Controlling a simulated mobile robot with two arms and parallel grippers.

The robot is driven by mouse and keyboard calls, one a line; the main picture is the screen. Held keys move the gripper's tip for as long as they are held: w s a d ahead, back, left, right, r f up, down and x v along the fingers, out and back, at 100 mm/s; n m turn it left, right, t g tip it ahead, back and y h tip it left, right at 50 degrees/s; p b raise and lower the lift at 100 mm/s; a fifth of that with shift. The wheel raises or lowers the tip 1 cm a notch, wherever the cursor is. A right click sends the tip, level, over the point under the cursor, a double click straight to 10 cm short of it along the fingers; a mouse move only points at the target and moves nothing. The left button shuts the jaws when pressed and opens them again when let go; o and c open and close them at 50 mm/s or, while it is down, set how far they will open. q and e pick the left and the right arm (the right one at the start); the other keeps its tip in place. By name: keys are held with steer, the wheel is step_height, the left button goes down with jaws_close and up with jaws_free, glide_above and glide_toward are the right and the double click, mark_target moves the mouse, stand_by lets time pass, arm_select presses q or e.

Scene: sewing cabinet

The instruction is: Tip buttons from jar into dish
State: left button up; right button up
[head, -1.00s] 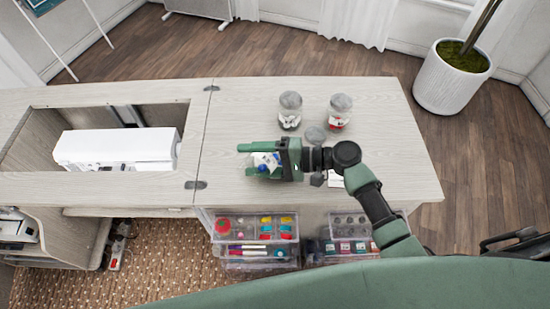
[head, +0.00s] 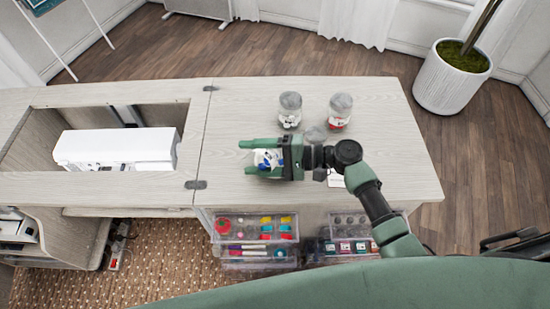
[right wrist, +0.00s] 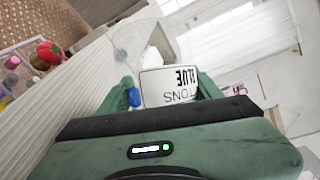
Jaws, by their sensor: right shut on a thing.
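My right gripper (head: 262,158) is over the right part of the cabinet top, its fingers pointing left. It is shut on a clear jar (head: 266,155) with a white label and blue bits inside. In the right wrist view the jar (right wrist: 140,45) is between the fingers, and its label (right wrist: 168,86), reading BLUE and part of BUTTONS, appears upside down. A blue button (right wrist: 134,97) shows beside the label. I cannot make out the dish; the gripper and jar may hide it. My left gripper is out of view.
Two lidded jars, one with pale contents (head: 290,110) and one with red (head: 338,112), stand behind the gripper. A grey round lid (head: 316,134) lies near them. A white sewing machine (head: 115,148) sits in the left recess. Open drawers (head: 255,238) are below the front edge.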

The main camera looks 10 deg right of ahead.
steer(key=shift+w+d+r+m+y, duration=0.3)
steer(key=shift+r+m+y, duration=0.15)
steer(key=shift+m, duration=0.45)
steer(key=shift+w+d+r+m+y, duration=0.25)
steer(key=shift+m+y, duration=0.2)
steer(key=shift+m, duration=0.45)
stand_by(1.5)
steer(key=shift+r, duration=0.1)
